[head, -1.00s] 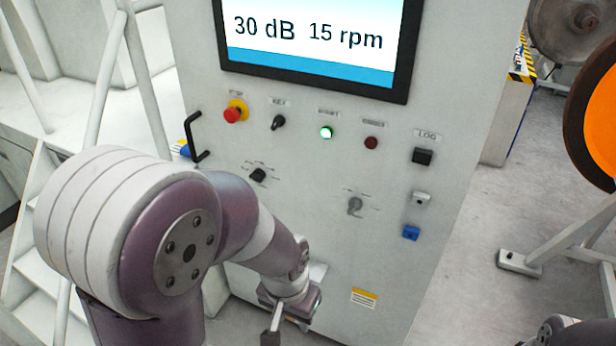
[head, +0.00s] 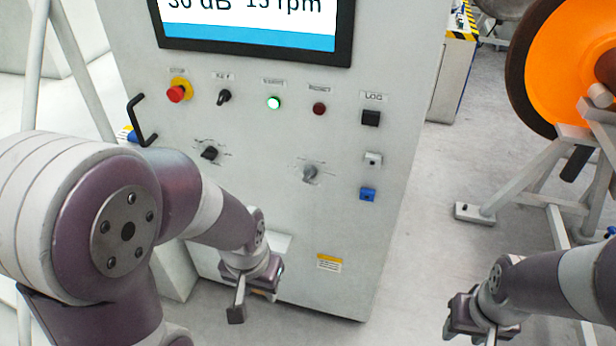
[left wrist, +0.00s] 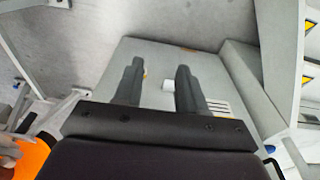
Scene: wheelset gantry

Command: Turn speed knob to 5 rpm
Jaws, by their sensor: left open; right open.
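The control panel (head: 250,210) stands upright ahead. Its screen (head: 250,38) is cut by the top edge and reads 30 dB and 15 rpm. A black rotary knob (head: 210,153) sits on the left and a grey rotary knob (head: 310,172) on the right; their scale labels are too small to read. My left gripper (head: 248,301) is open and empty below both knobs, apart from them. Its two spread fingers also show in the left wrist view (left wrist: 160,70). My right gripper (head: 474,332) is open at the bottom right, partly cut off, away from the panel.
Above the knobs are a red stop button (head: 176,94), a key switch (head: 224,97), a lit green button (head: 273,103) and a dark red button (head: 319,108). A black handle (head: 140,120) sticks out at left. An orange wheel (head: 560,65) on a grey stand is at right.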

